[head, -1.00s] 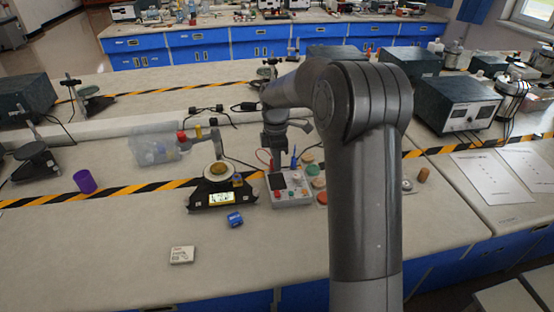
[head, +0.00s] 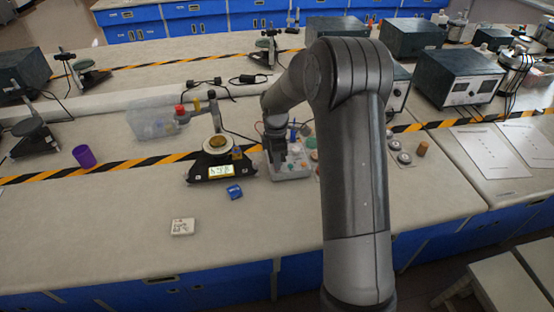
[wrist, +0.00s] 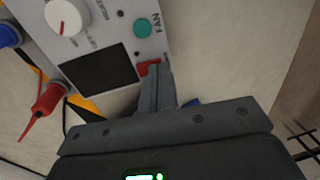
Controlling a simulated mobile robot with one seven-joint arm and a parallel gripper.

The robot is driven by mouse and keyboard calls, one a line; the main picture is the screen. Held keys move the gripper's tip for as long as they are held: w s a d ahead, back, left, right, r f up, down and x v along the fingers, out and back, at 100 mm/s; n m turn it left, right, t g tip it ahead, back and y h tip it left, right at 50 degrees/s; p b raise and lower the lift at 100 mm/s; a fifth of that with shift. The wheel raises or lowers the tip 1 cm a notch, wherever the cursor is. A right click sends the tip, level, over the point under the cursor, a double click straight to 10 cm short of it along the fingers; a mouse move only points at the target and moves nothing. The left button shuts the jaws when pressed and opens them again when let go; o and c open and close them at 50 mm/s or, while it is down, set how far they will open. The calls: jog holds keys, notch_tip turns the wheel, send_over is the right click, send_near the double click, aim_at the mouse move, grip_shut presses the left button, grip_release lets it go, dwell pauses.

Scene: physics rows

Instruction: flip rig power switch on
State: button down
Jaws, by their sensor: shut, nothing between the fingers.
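The rig is a light grey box (head: 293,174) on the bench, partly hidden by my gripper (head: 277,160) in the head view. In the wrist view its panel (wrist: 110,38) carries a white dial (wrist: 64,18), a green button (wrist: 142,28) marked FAN, and a dark screen (wrist: 100,73). A red switch (wrist: 148,67) sits at the panel's edge beside the screen. My gripper (wrist: 155,74) is shut and empty, with its fingertips at the red switch and partly covering it. I cannot tell whether they touch it, or which way the switch is set.
A red plug (wrist: 48,97) and a blue plug (wrist: 8,35) stand at the rig's side. Several small round items lie to the right. The bench front is mostly clear.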

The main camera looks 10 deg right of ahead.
jog(key=shift+s+f, duration=0.15)
jog(key=shift+f, duration=0.1)
jog(key=shift+w+r, duration=0.1)
jog(key=shift+w, duration=0.75)
jog(key=shift+r, duration=0.15)
notch_tip(320, 180, up, 14)
jog(key=w, duration=0.1)
jog(key=shift+w+f, duration=0.2)
jog(key=shift+w, duration=0.15)
jog(key=shift+s+r, duration=0.15)
jog(key=shift+s, duration=0.5)
